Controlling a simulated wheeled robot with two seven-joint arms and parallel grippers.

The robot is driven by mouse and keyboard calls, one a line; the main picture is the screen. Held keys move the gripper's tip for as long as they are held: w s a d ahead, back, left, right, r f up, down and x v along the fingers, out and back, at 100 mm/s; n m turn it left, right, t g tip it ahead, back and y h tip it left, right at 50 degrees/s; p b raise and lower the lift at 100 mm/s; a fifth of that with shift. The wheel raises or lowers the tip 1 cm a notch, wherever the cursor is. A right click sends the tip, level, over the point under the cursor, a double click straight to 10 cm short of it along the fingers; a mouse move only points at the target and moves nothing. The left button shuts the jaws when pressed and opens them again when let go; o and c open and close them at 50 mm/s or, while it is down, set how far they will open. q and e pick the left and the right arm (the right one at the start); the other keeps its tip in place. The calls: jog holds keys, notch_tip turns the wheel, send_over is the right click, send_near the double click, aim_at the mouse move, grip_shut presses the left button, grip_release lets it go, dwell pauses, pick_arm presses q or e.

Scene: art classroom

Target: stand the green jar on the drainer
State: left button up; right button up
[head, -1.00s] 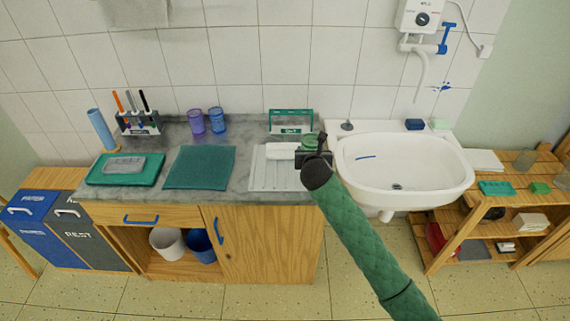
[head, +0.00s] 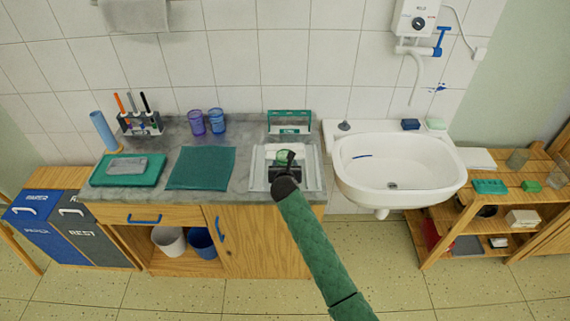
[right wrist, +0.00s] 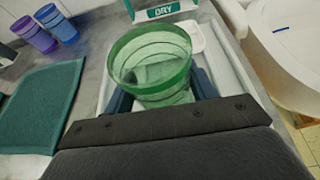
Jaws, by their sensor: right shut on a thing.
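The green jar (right wrist: 152,62) is see-through green glass with an open rim, upright in the right wrist view. My right gripper (right wrist: 158,98) is shut on it, a finger on each side. In the head view the jar (head: 283,155) shows just past my right gripper (head: 288,160), over the white drainer (head: 258,178). The drainer (right wrist: 228,58) also shows behind and beside the jar in the right wrist view. The jar's base is hidden by my gripper, so I cannot tell whether it touches the drainer. My left gripper is not in view.
A green "DRY" holder (head: 290,121) stands behind the drainer. A teal mat (head: 201,168) lies left of it, with purple (head: 196,122) and blue (head: 216,120) cups behind. A white sink (head: 400,170) is on the right. A white dish (right wrist: 188,36) lies on the drainer's back part.

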jog(key=shift+f, duration=0.3)
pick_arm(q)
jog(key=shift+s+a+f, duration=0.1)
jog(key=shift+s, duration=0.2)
pick_arm(e)
jog(key=shift+f, duration=0.1)
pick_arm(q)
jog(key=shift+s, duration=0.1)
pick_arm(e)
jog(key=o, duration=1.1)
jog(key=shift+s, duration=0.35)
pick_arm(q)
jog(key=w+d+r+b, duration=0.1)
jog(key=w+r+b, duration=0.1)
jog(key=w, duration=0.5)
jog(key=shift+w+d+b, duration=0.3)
jog(key=shift+b, duration=0.45)
pick_arm(e)
jog(key=shift+r+v, duration=0.2)
jog(key=shift+v, duration=5.55)
